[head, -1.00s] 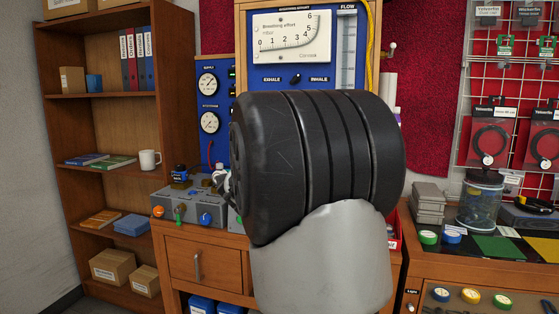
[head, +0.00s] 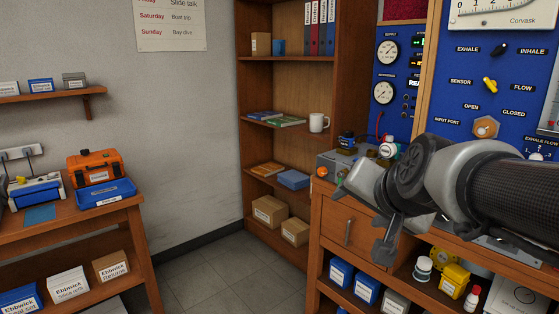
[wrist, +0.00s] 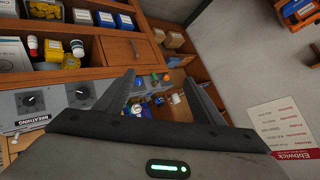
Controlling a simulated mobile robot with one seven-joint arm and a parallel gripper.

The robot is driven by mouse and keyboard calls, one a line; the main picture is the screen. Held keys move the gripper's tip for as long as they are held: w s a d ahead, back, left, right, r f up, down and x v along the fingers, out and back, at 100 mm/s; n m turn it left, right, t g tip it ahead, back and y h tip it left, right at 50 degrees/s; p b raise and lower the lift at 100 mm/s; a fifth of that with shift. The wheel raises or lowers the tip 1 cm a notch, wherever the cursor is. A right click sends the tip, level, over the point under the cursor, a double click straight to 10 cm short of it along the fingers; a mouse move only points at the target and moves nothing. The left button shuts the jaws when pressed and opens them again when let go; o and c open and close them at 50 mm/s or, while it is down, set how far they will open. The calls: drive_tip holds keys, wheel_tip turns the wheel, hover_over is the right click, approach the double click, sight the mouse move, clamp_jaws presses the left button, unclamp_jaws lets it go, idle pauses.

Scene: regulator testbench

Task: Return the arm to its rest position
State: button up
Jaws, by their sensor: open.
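My arm (head: 430,180) reaches in from the right in the head view, in front of the blue test panel (head: 505,85). My gripper (head: 384,245) is at its end, in front of the wooden bench with the drawer (head: 342,230). In the wrist view my gripper (wrist: 158,78) shows two dark fingers spread apart with nothing between them. The bench and its small items lie beyond the fingers, and no contact shows.
A bookcase (head: 243,160) with a white mug (head: 319,122) stands left of the bench. A side table (head: 130,205) with an orange case (head: 96,167) is at far left. The floor (head: 215,275) between is clear. Boxes and bottles fill the bench's lower shelf.

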drive_tip(key=s+a+f+n+g, duration=0.1)
drive_tip(key=s+f+n+g, duration=0.2)
drive_tip(key=s, duration=0.6)
drive_tip(key=s+f+n+g, duration=0.2)
drive_tip(key=s+f+n, duration=0.2)
drive_tip(key=s+f, duration=0.3)
wheel_tip(320, 180, up, 26)
drive_tip(key=s+p, duration=0.1)
drive_tip(key=p, duration=2.3)
drive_tip(key=shift+h+p, duration=0.4)
